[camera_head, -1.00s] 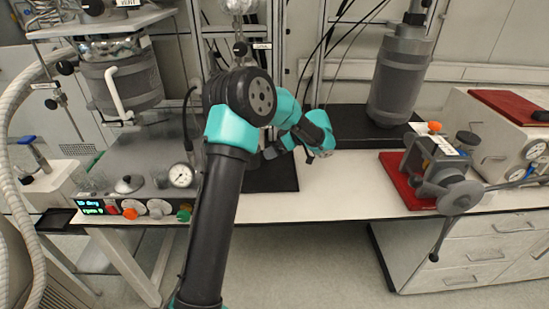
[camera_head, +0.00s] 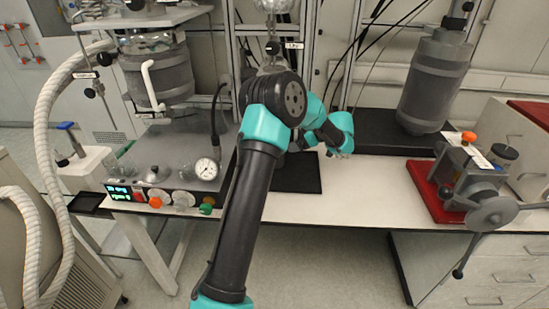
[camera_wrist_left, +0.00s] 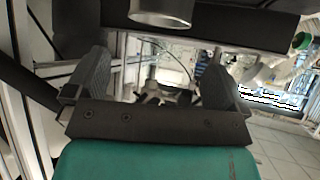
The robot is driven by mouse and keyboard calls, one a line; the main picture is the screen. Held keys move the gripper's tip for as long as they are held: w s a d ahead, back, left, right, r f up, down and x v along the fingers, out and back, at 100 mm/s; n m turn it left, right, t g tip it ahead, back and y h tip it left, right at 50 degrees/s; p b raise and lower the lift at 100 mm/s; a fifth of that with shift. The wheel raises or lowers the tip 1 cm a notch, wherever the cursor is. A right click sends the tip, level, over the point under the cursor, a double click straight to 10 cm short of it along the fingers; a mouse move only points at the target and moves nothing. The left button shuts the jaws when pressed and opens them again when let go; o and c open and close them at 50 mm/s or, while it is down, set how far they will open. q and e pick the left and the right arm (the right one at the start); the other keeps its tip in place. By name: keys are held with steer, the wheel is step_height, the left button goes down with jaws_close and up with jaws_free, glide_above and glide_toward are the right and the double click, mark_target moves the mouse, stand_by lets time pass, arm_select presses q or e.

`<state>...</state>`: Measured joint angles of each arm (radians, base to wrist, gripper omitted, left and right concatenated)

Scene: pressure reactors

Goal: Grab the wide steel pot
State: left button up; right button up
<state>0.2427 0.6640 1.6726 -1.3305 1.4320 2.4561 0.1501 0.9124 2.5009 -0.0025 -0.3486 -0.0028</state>
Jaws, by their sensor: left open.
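A wide grey steel vessel (camera_head: 172,75) with a pale handle hangs upright in a stand at the left of the head view. A narrower grey cylinder (camera_head: 432,85) stands at the right. I cannot tell for sure which one is the pot. My left arm rises through the middle of the head view, its wrist apart from both vessels and its fingers unclear there. In the left wrist view my left gripper (camera_wrist_left: 158,78) is open with nothing between its fingers. The lower end of a shiny steel cylinder (camera_wrist_left: 160,12) shows beyond them at the top. My right gripper is not in view.
A control box with a gauge (camera_head: 206,169) and knobs sits below the left vessel. A clamp device on a red plate (camera_head: 430,192) is at the right. Metal frame posts and cables stand behind the arm. The bench front (camera_head: 375,200) between is clear.

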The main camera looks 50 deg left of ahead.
arm_select(q)
steer(key=x, duration=0.7)
steer(key=shift+x, duration=2.55)
steer(key=shift+c, duration=0.3)
steer(key=c, duration=0.8)
steer(key=shift+r, duration=0.1)
steer(key=shift+c, duration=0.2)
